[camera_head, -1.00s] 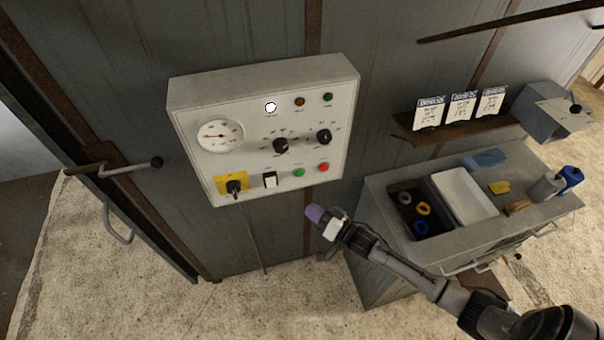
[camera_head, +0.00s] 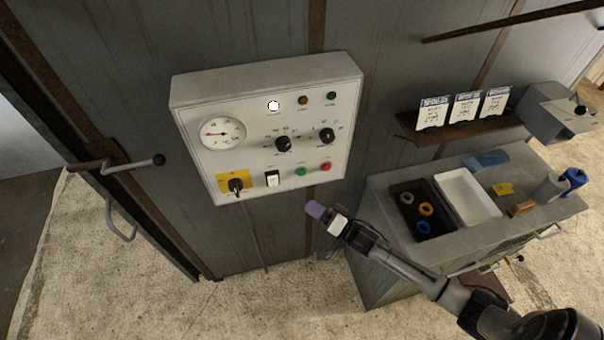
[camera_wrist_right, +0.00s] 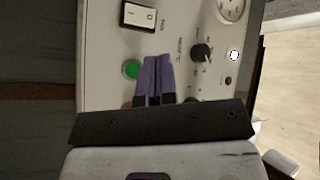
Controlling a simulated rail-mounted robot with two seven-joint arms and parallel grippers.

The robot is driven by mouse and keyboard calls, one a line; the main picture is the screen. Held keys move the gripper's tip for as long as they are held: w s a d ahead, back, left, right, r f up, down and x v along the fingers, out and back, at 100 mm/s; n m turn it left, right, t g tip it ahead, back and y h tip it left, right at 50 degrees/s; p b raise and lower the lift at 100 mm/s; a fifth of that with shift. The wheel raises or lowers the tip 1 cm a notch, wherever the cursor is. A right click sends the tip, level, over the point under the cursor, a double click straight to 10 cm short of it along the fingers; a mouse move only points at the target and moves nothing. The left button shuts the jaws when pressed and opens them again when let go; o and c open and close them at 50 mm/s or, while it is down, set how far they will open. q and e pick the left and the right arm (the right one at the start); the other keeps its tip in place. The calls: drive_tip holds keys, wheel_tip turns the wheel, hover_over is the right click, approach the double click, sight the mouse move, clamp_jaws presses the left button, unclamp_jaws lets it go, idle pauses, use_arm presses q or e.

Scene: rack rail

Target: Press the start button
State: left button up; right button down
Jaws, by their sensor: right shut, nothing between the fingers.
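The control panel (camera_head: 262,100) is a pale box on the grey wall. Its green button (camera_head: 300,171), likely the start button, sits low on the face, between a white rocker switch (camera_head: 272,179) and a red button (camera_head: 326,167). My right gripper (camera_head: 316,209) has purple fingers, pressed together and empty. In the head view it shows below the panel's lower right edge. In the right wrist view the fingertips (camera_wrist_right: 158,60) point at the panel, just right of the green button (camera_wrist_right: 131,69); contact cannot be told. The red button is mostly hidden behind the gripper there. My left gripper is out of view.
The panel also has a gauge (camera_head: 219,133), two black knobs (camera_head: 283,143) and a yellow-backed switch (camera_head: 234,184). A bench (camera_head: 385,247) with trays stands at the right under a shelf (camera_head: 460,132) of cards. A door lever (camera_head: 135,164) sticks out at left.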

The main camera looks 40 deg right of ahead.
sight(302, 172)
drive_tip(key=w+d+b, duration=0.3)
drive_tip(key=w+b, duration=0.1)
drive_tip(key=w, duration=0.3)
drive_tip(key=shift+w+d, duration=0.15)
drive_tip(key=shift+w, duration=0.1)
idle(0.6)
idle(0.7)
idle(0.8)
drive_tip(key=shift+w+d, duration=0.1)
drive_tip(key=shift+w, duration=0.1)
drive_tip(key=shift+w, duration=0.15)
